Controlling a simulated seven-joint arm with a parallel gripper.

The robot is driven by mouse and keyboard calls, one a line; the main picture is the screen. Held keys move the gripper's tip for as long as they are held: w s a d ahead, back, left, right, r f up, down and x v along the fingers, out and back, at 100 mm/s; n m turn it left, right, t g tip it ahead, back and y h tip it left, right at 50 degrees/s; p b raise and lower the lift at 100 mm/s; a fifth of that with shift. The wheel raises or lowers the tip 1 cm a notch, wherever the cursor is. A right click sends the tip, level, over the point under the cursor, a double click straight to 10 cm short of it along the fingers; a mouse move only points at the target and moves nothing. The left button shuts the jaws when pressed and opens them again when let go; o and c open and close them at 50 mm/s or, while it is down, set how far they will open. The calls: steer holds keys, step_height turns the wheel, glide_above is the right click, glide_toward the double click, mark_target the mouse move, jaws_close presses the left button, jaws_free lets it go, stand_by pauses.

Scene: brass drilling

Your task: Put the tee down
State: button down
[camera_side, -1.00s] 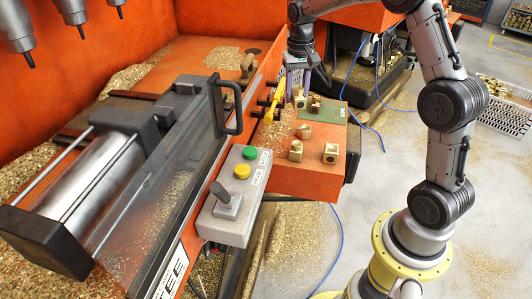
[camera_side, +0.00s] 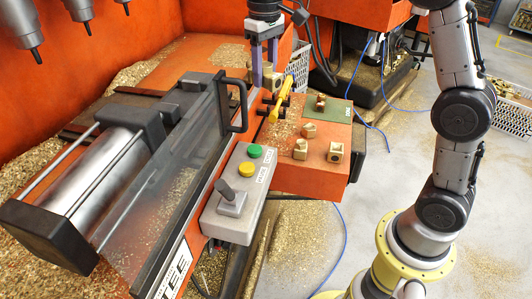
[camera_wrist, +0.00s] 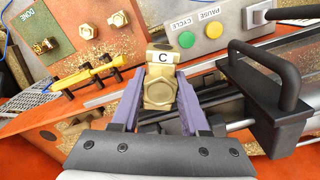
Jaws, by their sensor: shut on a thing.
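My gripper (camera_side: 266,84) is shut on a brass tee (camera_wrist: 160,85), which sits between its two purple fingers. In the wrist view the tee has a white label with a black C on its upper end and a hexagonal face towards the camera. In the side view my gripper points down beside the machine's door, left of the yellow-handled tool. The fingers hide much of the tee there, and I cannot tell whether it touches anything below. A green pad marked DONE (camera_side: 338,112) lies on the orange table, with one brass piece (camera_side: 320,102) on it.
Several other brass pieces (camera_side: 335,151) stand on the orange table (camera_side: 300,181). A yellow-handled tool (camera_side: 279,104) lies in a black rack close to my gripper. The door handle (camera_side: 238,100) and the button box (camera_side: 240,190) are nearby.

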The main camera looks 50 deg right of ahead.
steer(key=shift+r, duration=0.1)
stand_by(0.6)
steer(key=shift+w+n, duration=0.4)
steer(key=shift+n, duration=0.9)
steer(key=f, duration=0.1)
steer(key=d+f, duration=0.1)
steer(key=f, duration=0.2)
steer(key=shift+s+d+f, duration=0.1)
steer(key=shift+s+d, duration=0.15)
steer(key=shift+d, duration=0.15)
steer(key=s+d+f+m, duration=0.1)
steer(key=s+d+f, duration=0.5)
steer(key=s+d, duration=0.25)
steer(key=s+d+f+m, duration=0.1)
steer(key=s+d+f, duration=0.5)
steer(key=s+d, duration=0.3)
glide_above(333, 137)
steer(key=shift+m, duration=0.3)
step_height(333, 137, down, 9)
steer(key=shift+f, duration=1.65)
